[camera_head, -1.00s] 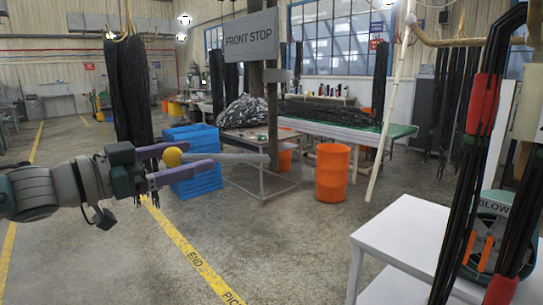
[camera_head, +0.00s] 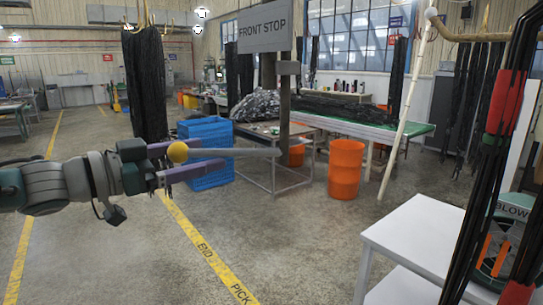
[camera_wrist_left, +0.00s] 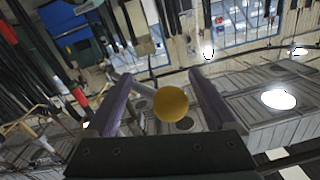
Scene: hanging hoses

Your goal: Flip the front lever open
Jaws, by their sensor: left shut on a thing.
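The front lever is a grey bar (camera_head: 235,152) with a yellow ball knob (camera_head: 178,152) at its left end. It lies nearly level, and its right end meets the post (camera_head: 283,92) below the grey "FRONT STOP" sign (camera_head: 265,33). My left gripper (camera_head: 180,158) is shut on the knob, with one purple finger on either side. My right gripper is not in view.
A blue crate (camera_head: 205,170) and a metal table (camera_head: 275,148) stand beyond the lever. An orange bin (camera_head: 345,168) is to the right. A white table (camera_head: 425,235) and black hanging hoses (camera_head: 490,185) fill the near right. Hoses (camera_head: 146,85) also hang behind my left gripper.

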